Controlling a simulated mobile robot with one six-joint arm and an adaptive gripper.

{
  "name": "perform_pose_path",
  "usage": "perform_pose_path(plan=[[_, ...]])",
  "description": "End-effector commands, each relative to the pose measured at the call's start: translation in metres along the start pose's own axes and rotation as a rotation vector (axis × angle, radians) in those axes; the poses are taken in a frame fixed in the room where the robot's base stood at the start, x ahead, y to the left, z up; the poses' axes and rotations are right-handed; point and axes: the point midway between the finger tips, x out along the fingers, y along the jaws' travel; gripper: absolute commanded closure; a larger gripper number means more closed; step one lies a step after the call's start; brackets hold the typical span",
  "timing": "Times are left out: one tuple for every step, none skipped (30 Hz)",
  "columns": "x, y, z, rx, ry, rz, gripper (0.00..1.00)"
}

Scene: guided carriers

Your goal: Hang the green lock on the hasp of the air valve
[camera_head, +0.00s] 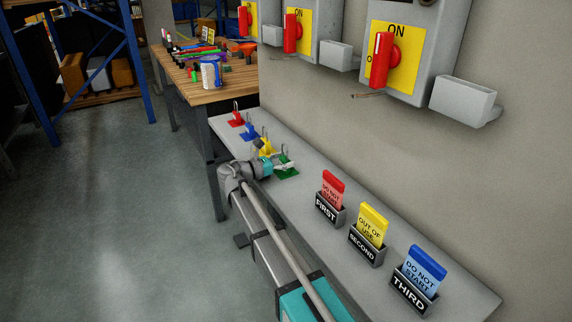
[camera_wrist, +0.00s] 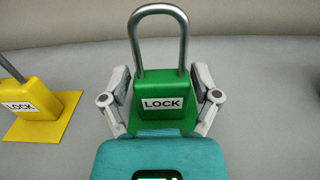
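The green lock (camera_wrist: 165,85) stands upright with its grey shackle up, on a green mat (camera_head: 288,174) on the grey shelf. My gripper (camera_wrist: 163,92) is open, with one finger on each side of the lock's body; small gaps show between fingers and lock. In the head view my gripper (camera_head: 284,166) is low over the shelf at the lock, partly hiding it. I cannot make out an air valve or its hasp in either view.
Yellow (camera_head: 266,148), blue (camera_head: 249,131) and red (camera_head: 236,118) locks stand in a row beyond the green one. Tag holders FIRST (camera_head: 329,211), SECOND (camera_head: 365,251) and THIRD (camera_head: 409,298) stand nearer. Red-handled switches (camera_head: 381,60) and grey boxes (camera_head: 465,101) are on the wall above.

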Motion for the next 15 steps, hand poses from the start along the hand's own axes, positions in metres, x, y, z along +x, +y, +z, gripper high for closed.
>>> perform_pose_path(plan=[[-0.0002, 0.0001, 0.0000, 0.000, 0.000, 0.000, 0.43], [-0.0002, 0.0001, 0.0000, 0.000, 0.000, 0.000, 0.48], [-0.0002, 0.0001, 0.0000, 0.000, 0.000, 0.000, 0.56], [-0.0003, 0.0001, 0.0000, 0.000, 0.000, 0.000, 0.61], [-0.0003, 0.0001, 0.0000, 0.000, 0.000, 0.000, 0.67], [-0.0004, 0.0001, 0.0000, 0.000, 0.000, 0.000, 0.74], [-0.0004, 0.0001, 0.0000, 0.000, 0.000, 0.000, 0.80], [-0.0004, 0.0002, 0.0000, 0.000, 0.000, 0.001, 0.85], [-0.0005, 0.0002, 0.0001, 0.000, 0.000, 0.001, 0.88], [-0.0005, 0.0002, 0.0001, 0.000, 0.000, 0.001, 0.88], [-0.0005, 0.0002, 0.0001, 0.000, 0.000, 0.001, 0.88], [-0.0006, 0.0002, 0.0001, 0.000, 0.000, 0.001, 0.88], [-0.0006, 0.0002, 0.0001, 0.000, 0.000, 0.001, 0.88], [-0.0007, 0.0002, 0.0001, 0.000, 0.000, 0.001, 0.88], [-0.0007, 0.0002, 0.0002, 0.000, 0.000, 0.001, 0.88]])
